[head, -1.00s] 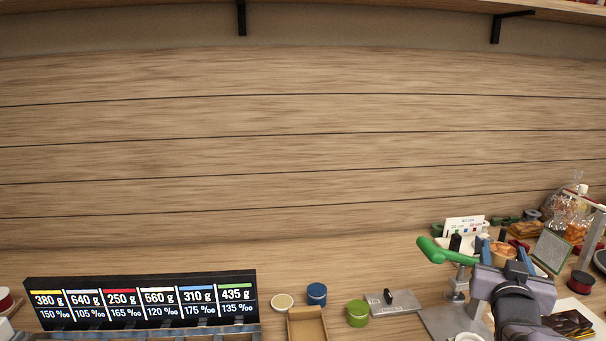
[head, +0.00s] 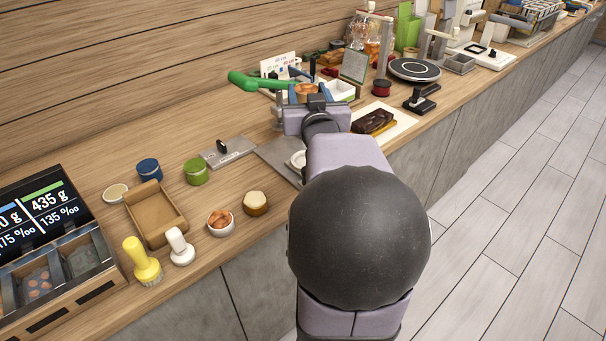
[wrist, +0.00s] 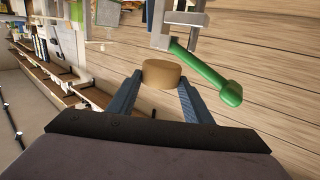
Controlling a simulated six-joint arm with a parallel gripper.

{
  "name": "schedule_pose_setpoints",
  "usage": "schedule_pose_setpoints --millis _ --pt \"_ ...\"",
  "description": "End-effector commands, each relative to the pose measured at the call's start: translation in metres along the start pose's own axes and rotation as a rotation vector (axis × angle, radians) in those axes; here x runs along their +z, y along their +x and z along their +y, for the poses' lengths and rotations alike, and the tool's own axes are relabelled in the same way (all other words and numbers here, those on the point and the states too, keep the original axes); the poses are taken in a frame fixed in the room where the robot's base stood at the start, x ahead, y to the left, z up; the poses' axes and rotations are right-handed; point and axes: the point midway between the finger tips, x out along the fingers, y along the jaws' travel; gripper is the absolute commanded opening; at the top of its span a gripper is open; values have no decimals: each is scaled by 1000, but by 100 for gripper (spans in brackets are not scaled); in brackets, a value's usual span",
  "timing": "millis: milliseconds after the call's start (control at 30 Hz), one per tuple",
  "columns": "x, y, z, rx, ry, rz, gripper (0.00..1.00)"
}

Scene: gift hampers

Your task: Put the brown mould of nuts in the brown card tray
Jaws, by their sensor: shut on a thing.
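The brown mould of nuts (head: 307,89) is between the fingers of my gripper (head: 307,96), which is shut on it. In the wrist view the mould (wrist: 163,74) shows as a plain tan round side between the blue fingers (wrist: 158,95); its contents are hidden there. The gripper is beside a green-handled lever press, right of and behind the tray. The brown card tray (head: 146,231) lies on the counter at the left, looks empty, and is well apart from the gripper.
Around the tray stand a blue tin (head: 149,169), a green tin (head: 196,172), a white bowl of nuts (head: 220,222), a cream-topped pot (head: 256,203), and yellow (head: 141,262) and white (head: 180,247) stamps. The green lever (head: 254,82) juts beside my gripper. A dark bar (head: 373,121) lies to its right.

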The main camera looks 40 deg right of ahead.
Motion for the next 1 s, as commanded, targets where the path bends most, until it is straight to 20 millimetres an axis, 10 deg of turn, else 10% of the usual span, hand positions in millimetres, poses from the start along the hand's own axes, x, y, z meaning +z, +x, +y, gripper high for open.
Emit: schedule_pose_setpoints --millis 400,1000 --pt "87 4 0 0 0 2 22" --pt "98 5 0 0 0 -1 22"
